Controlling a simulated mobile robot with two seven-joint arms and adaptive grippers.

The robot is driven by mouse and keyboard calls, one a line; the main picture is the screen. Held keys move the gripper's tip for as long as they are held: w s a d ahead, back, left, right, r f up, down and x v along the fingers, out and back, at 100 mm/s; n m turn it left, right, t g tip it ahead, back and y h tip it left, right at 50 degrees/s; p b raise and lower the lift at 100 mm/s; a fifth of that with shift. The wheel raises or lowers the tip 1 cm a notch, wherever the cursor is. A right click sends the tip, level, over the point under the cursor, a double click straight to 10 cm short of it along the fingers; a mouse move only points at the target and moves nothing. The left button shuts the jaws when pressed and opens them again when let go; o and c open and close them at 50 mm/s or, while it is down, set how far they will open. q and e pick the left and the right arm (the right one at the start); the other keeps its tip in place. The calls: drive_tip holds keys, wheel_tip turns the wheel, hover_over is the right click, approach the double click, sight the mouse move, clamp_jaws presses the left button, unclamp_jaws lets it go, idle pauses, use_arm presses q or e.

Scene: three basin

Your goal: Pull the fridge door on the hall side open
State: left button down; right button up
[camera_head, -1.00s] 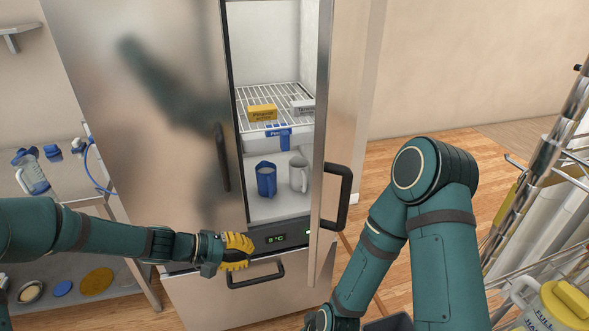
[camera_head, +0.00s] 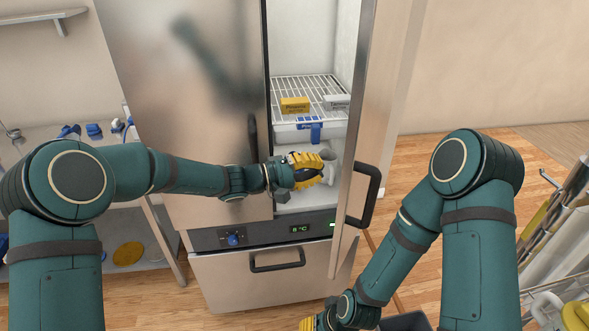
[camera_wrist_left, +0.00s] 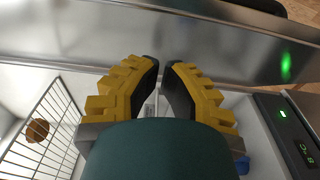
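The fridge's right-hand door (camera_head: 375,110) stands partly open, seen nearly edge-on in the head view, with its black handle (camera_head: 372,195) on the outer face. The left fridge door (camera_head: 190,90) is shut. My left gripper (camera_head: 318,165) is in front of the fridge opening, to the left of the open door. In the left wrist view its fingers (camera_wrist_left: 161,68) are close together with a narrow gap and nothing between them. They point at the door's inner side (camera_wrist_left: 130,35); contact cannot be told. My right gripper (camera_head: 312,323) shows only partly at the bottom edge.
A drawer (camera_head: 240,285) lies below. A shelf table stands left, a rack cart right.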

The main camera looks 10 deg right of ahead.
use_arm(q)
drive_tip(key=shift+s+d, duration=1.2)
drive_tip(key=shift+d, duration=0.2)
use_arm(e)
drive_tip(key=shift+r, duration=0.3)
